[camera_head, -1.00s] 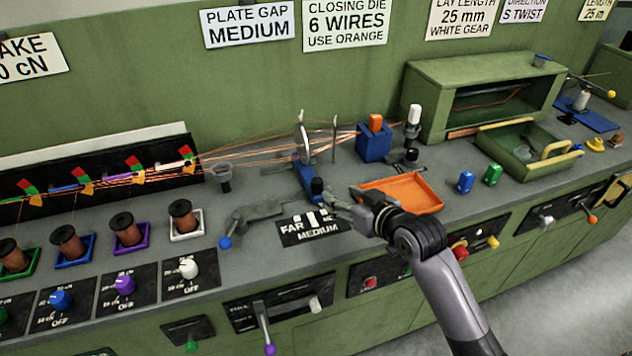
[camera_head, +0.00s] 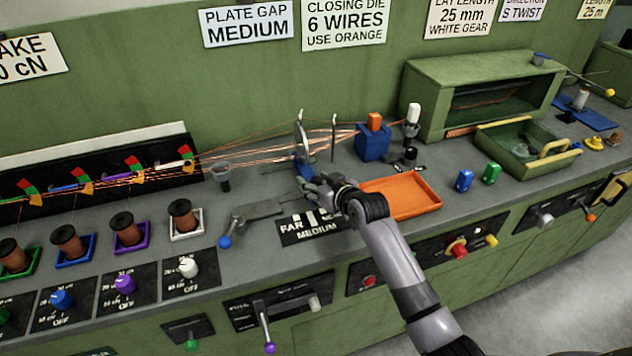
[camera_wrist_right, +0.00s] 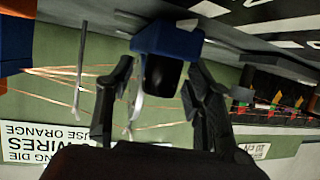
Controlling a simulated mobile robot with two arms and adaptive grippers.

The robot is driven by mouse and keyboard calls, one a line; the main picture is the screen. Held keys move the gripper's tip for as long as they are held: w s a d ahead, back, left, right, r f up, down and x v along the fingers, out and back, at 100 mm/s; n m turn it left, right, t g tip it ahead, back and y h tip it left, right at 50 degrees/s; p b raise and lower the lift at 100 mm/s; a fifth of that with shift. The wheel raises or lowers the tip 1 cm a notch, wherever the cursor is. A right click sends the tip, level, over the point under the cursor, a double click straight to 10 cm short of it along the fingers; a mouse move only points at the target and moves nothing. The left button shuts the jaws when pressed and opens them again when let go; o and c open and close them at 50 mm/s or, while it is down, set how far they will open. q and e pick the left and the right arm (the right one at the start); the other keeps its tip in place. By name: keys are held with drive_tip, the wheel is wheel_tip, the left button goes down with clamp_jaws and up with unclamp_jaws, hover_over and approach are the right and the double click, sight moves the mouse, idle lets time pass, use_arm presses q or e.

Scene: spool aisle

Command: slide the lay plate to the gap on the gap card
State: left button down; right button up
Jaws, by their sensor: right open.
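The lay plate (camera_head: 302,138), a thin upright disc on a blue slide base (camera_head: 304,168), stands on the bench with copper wires running through it. The gap card (camera_head: 249,23) on the wall reads PLATE GAP MEDIUM. A black scale (camera_head: 312,229) in front of the slide reads FAR and MEDIUM; my arm covers its right end. My right gripper (camera_head: 318,186) is at the front of the slide base and hides the black knob there. In the right wrist view, its open fingers (camera_wrist_right: 163,85) stand on either side of the black knob (camera_wrist_right: 162,72) under the blue block (camera_wrist_right: 168,38). My left gripper is not in view.
An orange tray (camera_head: 402,197) lies right of my right gripper. A grey lever with a blue ball (camera_head: 225,241) is to its left. A blue block with an orange die (camera_head: 374,138) stands behind. Copper wires cross the bench from the spools at left.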

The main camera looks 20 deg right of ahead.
drive_tip(key=shift+c, duration=0.3)
clamp_jaws()
idle(0.3)
